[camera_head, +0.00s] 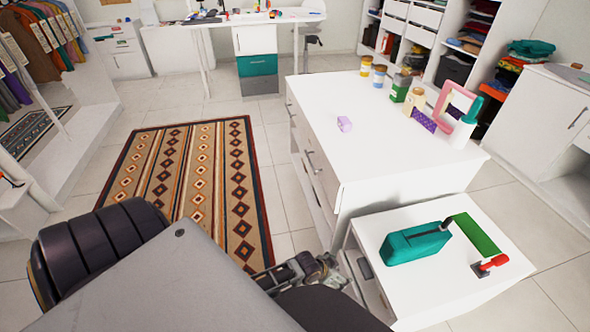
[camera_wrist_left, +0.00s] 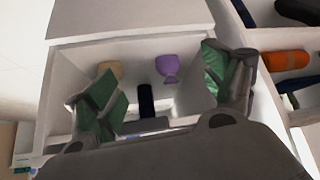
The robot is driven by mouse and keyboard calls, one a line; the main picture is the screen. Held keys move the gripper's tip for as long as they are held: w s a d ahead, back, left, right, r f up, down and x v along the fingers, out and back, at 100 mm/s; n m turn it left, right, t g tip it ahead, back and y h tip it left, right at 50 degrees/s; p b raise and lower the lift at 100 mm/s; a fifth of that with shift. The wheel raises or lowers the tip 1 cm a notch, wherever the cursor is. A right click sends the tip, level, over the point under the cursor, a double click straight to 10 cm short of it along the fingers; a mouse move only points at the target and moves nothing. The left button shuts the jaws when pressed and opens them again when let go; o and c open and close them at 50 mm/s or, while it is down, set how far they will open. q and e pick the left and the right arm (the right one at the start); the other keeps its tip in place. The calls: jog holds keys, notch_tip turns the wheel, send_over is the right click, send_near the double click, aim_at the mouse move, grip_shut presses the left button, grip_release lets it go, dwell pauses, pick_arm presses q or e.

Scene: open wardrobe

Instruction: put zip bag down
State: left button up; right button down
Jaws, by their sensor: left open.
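My left gripper (camera_head: 318,266) is low beside the white cabinet in the head view, partly hidden behind my own arm. In the left wrist view its green-padded fingers (camera_wrist_left: 165,95) are spread wide, with nothing held between them. Beyond them is a white open compartment (camera_wrist_left: 135,52) holding a purple item (camera_wrist_left: 168,66), a tan item (camera_wrist_left: 112,68) and a dark upright item (camera_wrist_left: 146,100). I cannot tell whether any of these is the zip bag. My right gripper is not in view.
The white dresser (camera_head: 350,85) bears a small lilac item (camera_head: 344,124), jars (camera_head: 379,76) and a pink frame (camera_head: 458,103). A patterned rug (camera_head: 190,185) covers clear floor at left.

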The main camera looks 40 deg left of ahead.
pick_arm(q)
jog(key=s+a+f+g+y, duration=0.1)
jog(key=s+a+f+g, duration=0.1)
jog(key=s+f, duration=0.6)
jog(key=s+a+f+n+g+y, duration=0.1)
jog(key=s+a+f+g, duration=0.1)
jog(key=s+f, duration=0.5)
jog(key=s, duration=0.3)
jog(key=shift+s+a+f+n+g+y, duration=0.3)
jog(key=shift+f, duration=0.05)
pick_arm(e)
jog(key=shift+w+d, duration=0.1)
pick_arm(q)
jog(key=shift+s+r+p, duration=0.1)
jog(key=shift+r+p, duration=0.05)
jog(key=shift+p, duration=0.2)
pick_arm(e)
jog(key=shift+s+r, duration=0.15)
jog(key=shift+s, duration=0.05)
